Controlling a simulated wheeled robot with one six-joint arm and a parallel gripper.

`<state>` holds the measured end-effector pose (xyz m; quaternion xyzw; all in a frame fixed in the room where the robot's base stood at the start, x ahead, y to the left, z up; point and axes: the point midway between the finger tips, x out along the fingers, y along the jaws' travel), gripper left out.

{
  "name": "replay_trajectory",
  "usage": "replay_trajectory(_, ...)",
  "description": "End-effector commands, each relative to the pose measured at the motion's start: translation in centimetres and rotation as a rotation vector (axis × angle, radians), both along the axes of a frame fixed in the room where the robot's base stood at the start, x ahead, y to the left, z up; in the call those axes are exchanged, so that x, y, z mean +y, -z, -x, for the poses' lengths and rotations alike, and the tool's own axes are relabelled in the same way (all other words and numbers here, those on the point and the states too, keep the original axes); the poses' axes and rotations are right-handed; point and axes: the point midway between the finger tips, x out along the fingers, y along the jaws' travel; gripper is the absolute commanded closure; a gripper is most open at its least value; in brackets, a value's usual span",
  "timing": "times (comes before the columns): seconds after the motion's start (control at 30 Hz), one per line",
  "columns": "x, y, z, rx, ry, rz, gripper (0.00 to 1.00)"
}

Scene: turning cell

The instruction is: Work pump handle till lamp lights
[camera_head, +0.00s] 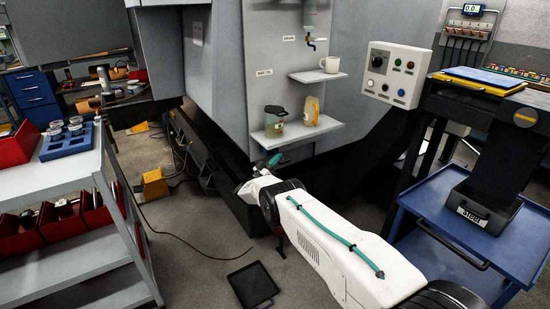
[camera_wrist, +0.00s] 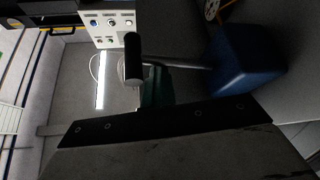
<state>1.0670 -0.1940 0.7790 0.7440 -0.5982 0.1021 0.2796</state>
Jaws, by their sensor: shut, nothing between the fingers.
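The pump handle shows in the wrist view as a grey rod with a black grip (camera_wrist: 133,60), joined to a blue pump body (camera_wrist: 246,62). My gripper (camera_wrist: 157,88) is shut and empty. Its dark teal fingers are right beside the black grip, partly behind it in this view; I cannot tell whether they touch. In the head view my gripper (camera_head: 271,160) is low by the machine's front, below the lower shelf, and the pump is not visible there. A grey control panel (camera_head: 393,74) with several coloured buttons or lamps is on the right; I cannot tell which lamp is meant or whether any is lit.
The lower shelf (camera_head: 299,130) holds two bottles, and the upper shelf (camera_head: 318,76) holds a white mug (camera_head: 330,64). A blue cart (camera_head: 440,215) stands at right, a grey shelf trolley (camera_head: 70,175) at left. A black tray (camera_head: 252,285) lies on the floor.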

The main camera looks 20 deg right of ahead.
Motion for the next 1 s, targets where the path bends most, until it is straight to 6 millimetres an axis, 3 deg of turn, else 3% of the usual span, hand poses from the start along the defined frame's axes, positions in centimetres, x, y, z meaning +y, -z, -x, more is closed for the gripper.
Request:
replay_trajectory(0.73,0.1,1.1,0.2,0.011,-0.001,-0.003,1.00)
replay_trajectory(1.0,2.3,2.3,0.9,0.011,-0.002,-0.003,1.00)
